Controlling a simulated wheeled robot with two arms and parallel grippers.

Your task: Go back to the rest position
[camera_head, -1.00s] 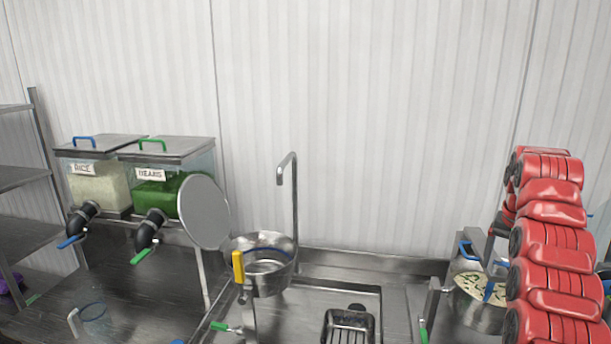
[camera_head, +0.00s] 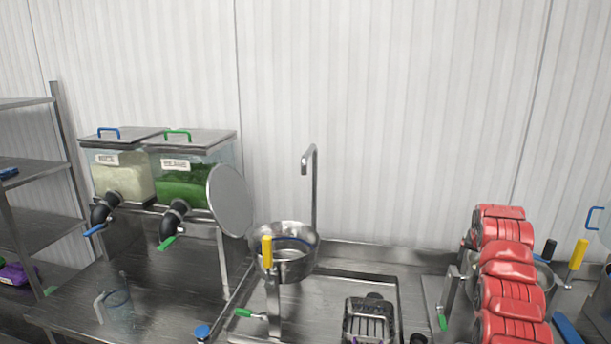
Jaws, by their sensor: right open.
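My red right arm (camera_head: 508,262) rises from the bottom right over the counter. My right gripper (camera_head: 469,243) is at its far end, largely hidden behind the red links; only a dark edge shows, and I see nothing held in it. The gripper is open. A steel pot (camera_head: 543,278) is partly hidden behind the arm. My left arm and gripper are out of view.
A rice dispenser (camera_head: 128,182) and a beans dispenser (camera_head: 185,187) stand at the left. A steel bowl (camera_head: 288,268) is mid-counter beside a tall spout (camera_head: 314,195). A clear cup (camera_head: 119,312) and a black slotted object (camera_head: 369,318) are in front. Shelves (camera_head: 35,170) stand far left.

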